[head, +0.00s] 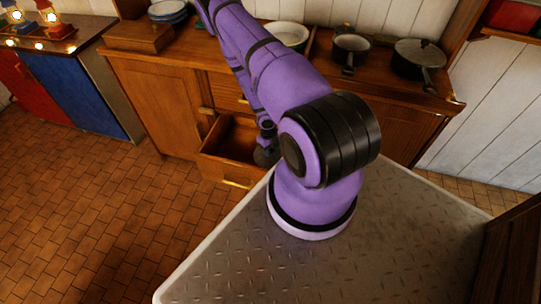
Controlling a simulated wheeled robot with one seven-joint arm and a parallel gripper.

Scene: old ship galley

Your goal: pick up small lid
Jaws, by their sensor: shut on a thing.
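My gripper (266,137) is partly hidden behind my purple arm, in front of the wooden cabinet at the open drawer (228,138). It is shut on a small dark thing (263,158) at its tips, which looks like the small lid. The thing is by the drawer's right side; I cannot tell whether it touches the drawer. My arm hides part of it, and its shape is hard to make out.
The wooden counter (200,47) bears a white-rimmed dish (287,33), a small pot (351,48), a lidded pan (420,57), stacked plates (168,10) and a wooden box (140,37). Lit lamps (50,15) stand at far left. The tiled floor (110,205) is clear.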

